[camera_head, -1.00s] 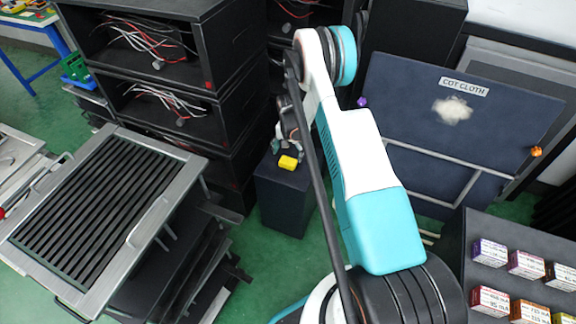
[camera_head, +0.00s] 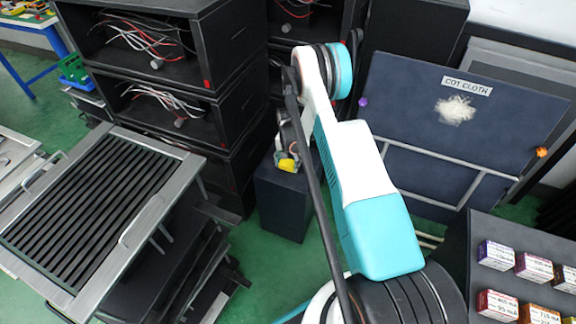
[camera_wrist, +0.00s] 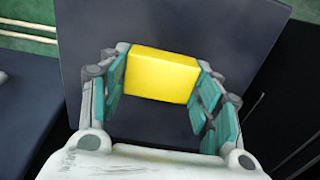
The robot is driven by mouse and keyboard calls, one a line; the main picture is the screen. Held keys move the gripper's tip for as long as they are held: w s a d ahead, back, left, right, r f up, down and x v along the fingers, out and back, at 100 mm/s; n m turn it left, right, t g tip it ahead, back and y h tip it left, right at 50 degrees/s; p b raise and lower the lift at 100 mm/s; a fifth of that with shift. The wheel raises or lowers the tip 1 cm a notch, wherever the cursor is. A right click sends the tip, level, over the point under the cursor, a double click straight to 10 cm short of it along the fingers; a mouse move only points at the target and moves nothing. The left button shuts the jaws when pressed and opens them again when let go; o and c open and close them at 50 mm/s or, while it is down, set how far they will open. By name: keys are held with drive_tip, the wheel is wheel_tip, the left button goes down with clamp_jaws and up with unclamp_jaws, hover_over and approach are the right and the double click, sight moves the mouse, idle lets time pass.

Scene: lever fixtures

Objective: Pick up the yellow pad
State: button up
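The yellow pad (camera_head: 287,166) is a small block on top of a dark box-shaped stand (camera_head: 283,205) in the head view. My gripper (camera_head: 286,157) is down at the pad and covers part of it. In the wrist view the pad (camera_wrist: 161,75) lies between the two teal-lined fingers of my gripper (camera_wrist: 163,62), one finger on each side. The fingers are spread and look open, with their tips close to the pad's ends. I cannot tell whether they touch it.
Black open shelves (camera_head: 165,105) with loose wires stand left of the stand. A slatted metal rack (camera_head: 95,205) is at left. A dark board marked COT CLOTH (camera_head: 420,115) and a panel with small labelled boxes (camera_head: 490,255) are at right. Green floor shows between.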

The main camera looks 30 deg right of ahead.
sight(288, 162)
idle(0.3)
wheel_tip(288, 162, up, 20)
drive_tip(key=p, duration=0.6)
drive_tip(key=shift+p, duration=0.4)
